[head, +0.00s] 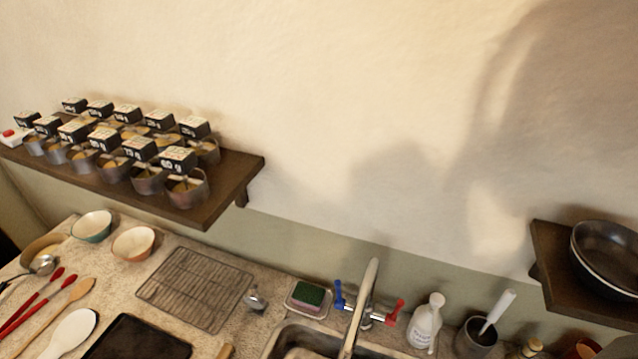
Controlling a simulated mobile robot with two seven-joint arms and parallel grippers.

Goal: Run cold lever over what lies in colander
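The tap (363,300) rises behind the sink at the lower middle of the head view, its spout coming toward me. A blue lever (340,296) is on its left side and a red lever (394,311) on its right. Only the back part of the metal sink (290,340) shows; the rest is cut off by the bottom edge. No water is visible at the spout. I cannot see a colander. Neither of my grippers is in view.
A sponge on a dish (309,297) sits left of the tap, a white bottle (425,322) to its right. A wire rack (195,288) lies on the counter. Wall shelves hold several tins (187,187) at left and pans (608,250) at right.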

